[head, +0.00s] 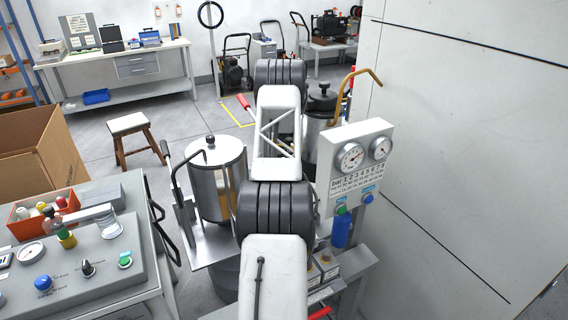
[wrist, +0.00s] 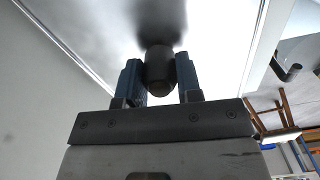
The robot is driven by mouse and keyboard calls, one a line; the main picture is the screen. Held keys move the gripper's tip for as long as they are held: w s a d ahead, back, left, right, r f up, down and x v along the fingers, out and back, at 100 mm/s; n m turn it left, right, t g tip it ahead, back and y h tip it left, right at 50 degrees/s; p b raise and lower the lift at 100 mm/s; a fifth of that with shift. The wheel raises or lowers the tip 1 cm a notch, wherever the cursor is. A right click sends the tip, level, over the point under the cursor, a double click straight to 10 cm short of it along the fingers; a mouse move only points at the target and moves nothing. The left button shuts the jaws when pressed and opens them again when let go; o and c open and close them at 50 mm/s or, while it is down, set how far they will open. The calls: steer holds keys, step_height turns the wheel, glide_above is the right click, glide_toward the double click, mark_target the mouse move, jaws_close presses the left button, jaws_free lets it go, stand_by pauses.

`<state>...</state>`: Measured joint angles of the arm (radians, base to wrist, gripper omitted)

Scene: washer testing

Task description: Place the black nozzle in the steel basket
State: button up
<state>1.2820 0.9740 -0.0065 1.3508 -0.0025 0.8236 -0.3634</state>
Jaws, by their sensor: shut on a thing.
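In the wrist view my gripper (wrist: 158,62) has its two blue-padded fingers shut on a short dark cylinder, the black nozzle (wrist: 159,78). Its round end faces the camera. A blurred dark shape shows behind it against a bright, pale surface; I cannot tell whether that is a reflection or part of the nozzle. In the head view my arm covers the middle of the picture, and the gripper and nozzle are hidden behind it. I cannot make out a steel basket in either view.
A shiny steel tank (head: 207,180) stands left of my arm, and another vessel (head: 320,105) stands behind it. A gauge panel (head: 352,168) is close on the right, before a pale wall (head: 465,150). A control console (head: 75,270) is front left. A stool (head: 131,125) stands on open floor.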

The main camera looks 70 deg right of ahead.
steer(key=shift+r, duration=4.7)
steer(key=shift+w, duration=0.1)
